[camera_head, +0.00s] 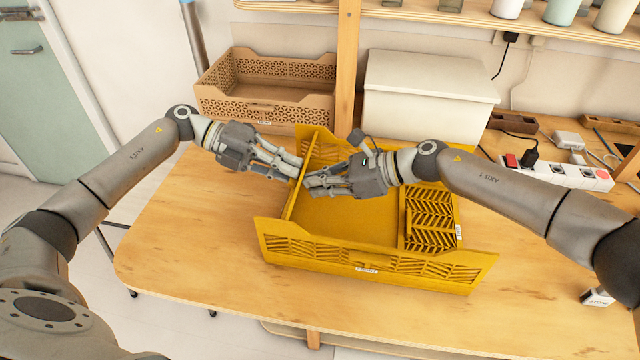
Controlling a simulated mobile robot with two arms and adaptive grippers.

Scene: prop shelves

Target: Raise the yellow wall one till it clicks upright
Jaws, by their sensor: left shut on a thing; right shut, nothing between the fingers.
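The yellow crate (372,269) stands on the wooden table with its long front wall up. Its left end wall (291,200) is seen nearly edge-on and looks raised, close to upright; whether it is latched cannot be told. The slatted right end panel (431,217) lies folded inward at the right end. My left gripper (297,168) is shut on the left end wall near its top edge, coming from outside. My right gripper (309,184) is shut and empty, inside the crate, close to the wall's inner side. The arms hide part of the back wall.
A brown latticed crate (265,109) and a white lidded box (425,97) stand behind. A power strip (560,173) with plugs and cables lies at the right. A small labelled block (598,297) sits at right front. The table's left front is clear.

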